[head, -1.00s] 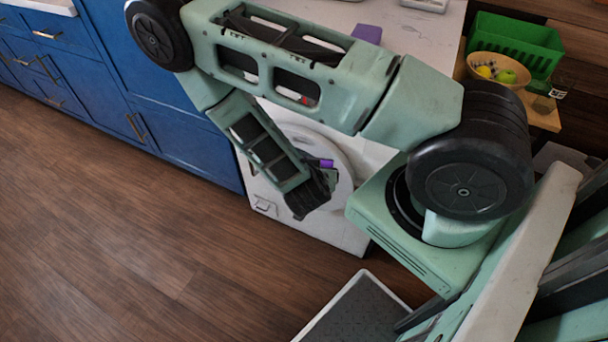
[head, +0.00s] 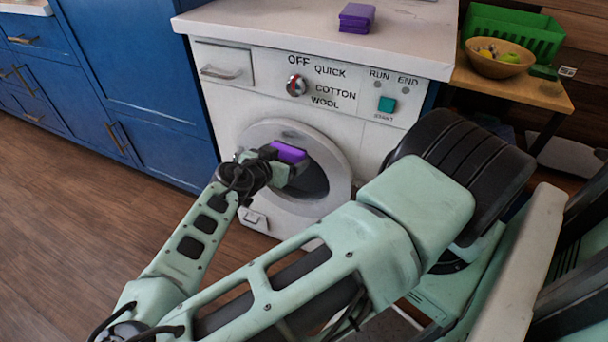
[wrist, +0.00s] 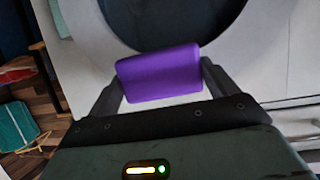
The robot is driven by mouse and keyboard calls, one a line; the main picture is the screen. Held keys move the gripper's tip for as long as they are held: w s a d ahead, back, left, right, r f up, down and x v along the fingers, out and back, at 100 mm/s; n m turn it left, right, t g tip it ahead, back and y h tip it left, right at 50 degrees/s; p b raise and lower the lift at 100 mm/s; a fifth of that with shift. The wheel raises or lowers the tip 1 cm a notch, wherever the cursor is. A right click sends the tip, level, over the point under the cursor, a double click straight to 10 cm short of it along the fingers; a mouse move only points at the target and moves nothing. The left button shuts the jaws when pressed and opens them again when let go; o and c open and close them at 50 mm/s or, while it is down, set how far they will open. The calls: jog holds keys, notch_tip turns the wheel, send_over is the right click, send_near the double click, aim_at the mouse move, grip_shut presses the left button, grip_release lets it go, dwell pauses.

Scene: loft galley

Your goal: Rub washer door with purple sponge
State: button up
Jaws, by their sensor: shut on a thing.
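The purple sponge (head: 289,151) is between the fingers of my gripper (head: 284,166), in front of the washer door (head: 338,168). In the wrist view the sponge (wrist: 160,73) is held between both fingers of my gripper (wrist: 158,82). The round door has a pale ring and a dark middle, and its ring (wrist: 88,30) curves behind the sponge in the wrist view. The sponge overlaps the lower part of the door there; I cannot tell whether it touches. The white washer (head: 370,150) stands under a pale counter, and my arm hides its lower part.
Another purple block (head: 356,17) lies on the counter (head: 260,28) above the washer. Blue cabinets (head: 130,70) stand at left. A wooden side table (head: 520,92) at right holds a bowl (head: 497,62) and a green basket (head: 530,35). The floor (head: 90,200) at left is clear.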

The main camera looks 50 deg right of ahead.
aim_at(302, 150)
jog(key=w+a+t+b, duration=0.1)
jog(key=w+a+b, duration=0.2)
jog(key=a, duration=0.1)
jog(key=shift+n+h, duration=0.5)
jog(key=shift+w+d+r+p, duration=0.2)
jog(key=shift+w+d+p, duration=0.2)
jog(key=shift+d, duration=0.35)
jog(key=shift+w+d+r+p, duration=0.25)
jog(key=shift+d+p, duration=0.1)
jog(key=shift+d, duration=0.35)
jog(key=shift+w+d+r+p, duration=0.15)
jog(key=shift+w+d+p, duration=0.25)
jog(key=shift+d, duration=0.35)
jog(key=shift+w+d, duration=0.25)
jog(key=shift+d, duration=0.65)
jog(key=shift+s, duration=0.1)
